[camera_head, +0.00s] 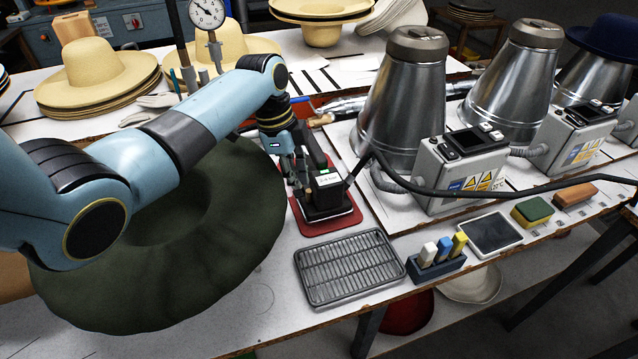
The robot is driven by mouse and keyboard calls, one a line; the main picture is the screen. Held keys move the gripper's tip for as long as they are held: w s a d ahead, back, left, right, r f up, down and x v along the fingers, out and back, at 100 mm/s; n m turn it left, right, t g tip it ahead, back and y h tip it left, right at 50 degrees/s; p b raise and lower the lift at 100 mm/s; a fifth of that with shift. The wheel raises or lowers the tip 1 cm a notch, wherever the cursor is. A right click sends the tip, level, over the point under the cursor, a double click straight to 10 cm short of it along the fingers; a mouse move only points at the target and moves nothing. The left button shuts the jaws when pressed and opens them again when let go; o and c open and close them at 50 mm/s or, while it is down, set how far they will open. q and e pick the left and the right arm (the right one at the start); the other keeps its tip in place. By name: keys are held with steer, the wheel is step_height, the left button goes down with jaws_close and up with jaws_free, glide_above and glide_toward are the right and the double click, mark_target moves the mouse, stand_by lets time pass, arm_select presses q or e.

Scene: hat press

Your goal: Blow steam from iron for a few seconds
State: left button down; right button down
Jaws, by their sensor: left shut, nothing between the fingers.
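A dark iron (322,197) with a small white label box stands on a red pad (306,227) in the middle of the table. My left gripper (289,172) points down right beside the iron, at its left in the picture. Its fingers are shut with nothing between them; I cannot tell whether they touch the iron. No steam shows around the iron. A black cable (425,189) runs from near the iron to the right. My right gripper is not in view.
A large dark green felt hat (245,235) lies under my left arm. A metal grill tray (350,268), a brush holder (436,268) and a tablet (490,235) are in front. Metal steam cones (403,100) with control boxes (461,165) stand right. Straw hats (95,75) are behind.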

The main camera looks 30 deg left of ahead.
arm_select(q)
steer(key=shift+f+b, duration=0.3)
steer(key=shift+f, duration=0.2)
stand_by(0.4)
steer(key=shift+f+b, duration=0.35)
steer(key=shift+f, duration=0.25)
steer(key=shift+r, duration=0.1)
step_height(320, 180, up, 7)
steer(key=p, duration=0.7)
steer(key=shift+p, duration=0.35)
steer(key=shift+d, duration=0.1)
